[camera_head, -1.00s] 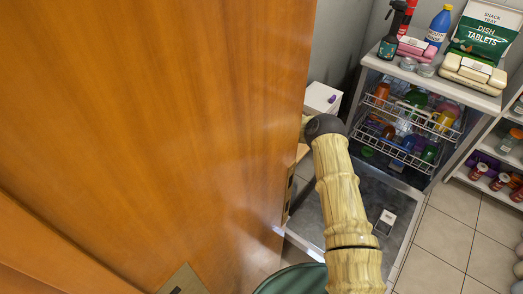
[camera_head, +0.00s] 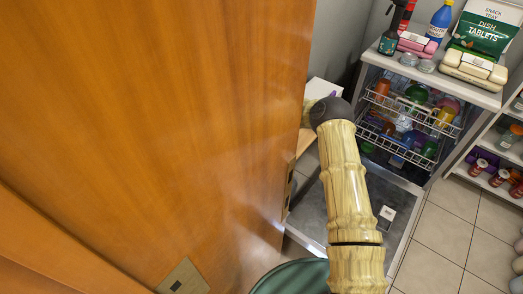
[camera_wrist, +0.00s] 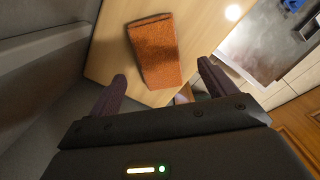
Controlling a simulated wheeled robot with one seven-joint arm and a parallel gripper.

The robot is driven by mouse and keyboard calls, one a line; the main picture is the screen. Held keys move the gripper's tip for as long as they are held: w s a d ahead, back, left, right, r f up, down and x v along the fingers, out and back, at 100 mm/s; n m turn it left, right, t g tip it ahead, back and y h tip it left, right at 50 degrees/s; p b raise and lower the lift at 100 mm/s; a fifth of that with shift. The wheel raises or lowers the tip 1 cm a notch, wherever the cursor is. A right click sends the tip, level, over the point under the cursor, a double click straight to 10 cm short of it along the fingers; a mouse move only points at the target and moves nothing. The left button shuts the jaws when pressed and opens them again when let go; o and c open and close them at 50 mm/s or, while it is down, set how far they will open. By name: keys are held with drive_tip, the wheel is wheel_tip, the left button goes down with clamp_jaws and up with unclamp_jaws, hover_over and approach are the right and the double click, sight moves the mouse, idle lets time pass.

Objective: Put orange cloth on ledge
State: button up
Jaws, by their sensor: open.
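The orange cloth (camera_wrist: 154,50) lies folded on a light wooden surface (camera_wrist: 109,48) in the wrist view. My gripper (camera_wrist: 160,84) is open, with one dark finger on each side and nothing between them. The cloth is ahead of the fingertips, apart from them. In the head view my arm reaches behind the edge of a wooden panel, which hides my gripper and the cloth. I cannot tell whether the light wooden surface is the ledge.
A large wooden panel (camera_head: 150,110) fills the left of the head view. An open dishwasher (camera_head: 408,115) with loaded racks stands right of my arm, its door lowered. Tiled floor (camera_head: 445,235) is clear at right.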

drive_tip(key=shift+s+r, duration=0.15)
drive_tip(key=shift+r, duration=1.35)
drive_tip(key=shift+d+r, duration=0.15)
drive_tip(key=s+d+r+m+h, duration=0.2)
drive_tip(key=s+d+r+m, duration=1)
drive_tip(key=d+r+m, duration=0.55)
drive_tip(key=s+r+m+t+y, duration=0.1)
drive_tip(key=s+r+m, duration=0.2)
drive_tip(key=s+m, duration=0.4)
drive_tip(key=s+r+m+t, duration=0.1)
drive_tip(key=s+r+m, duration=0.2)
drive_tip(key=s+m, duration=0.4)
drive_tip(key=m, duration=0.6)
drive_tip(key=shift+s+a+r+y, duration=0.15)
drive_tip(key=shift+a+y, duration=0.15)
drive_tip(key=shift+y, duration=0.1)
